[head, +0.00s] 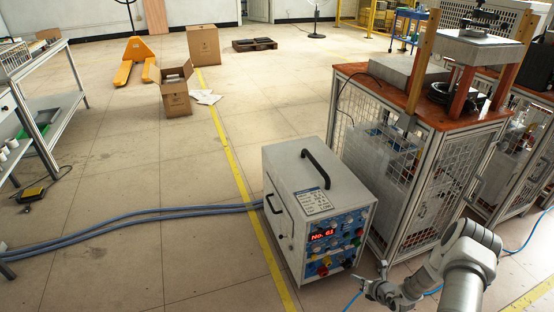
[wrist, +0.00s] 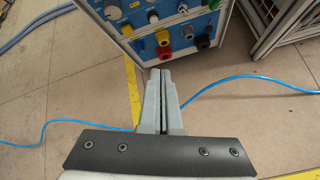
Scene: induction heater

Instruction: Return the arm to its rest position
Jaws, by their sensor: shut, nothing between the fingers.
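My gripper (head: 382,268) is at the lower right of the head view, in front of the right side of the induction heater (head: 308,160). In the wrist view my gripper (wrist: 165,72) has its two grey fingers together, with nothing between them. The fingertips point at the lower part of the heater's blue panel (wrist: 160,22), close to a yellow knob and a red one. I cannot tell the exact gap to the panel. The heater's display reads a red "No. 61" in the head view.
A caged workbench (head: 420,130) stands right behind the heater. Blue hoses (head: 140,218) run left along the floor. A thin blue cable (wrist: 240,80) lies below the panel. A grey rack (head: 40,110) is at the left. The floor between is largely clear, with cardboard boxes (head: 175,92) farther back.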

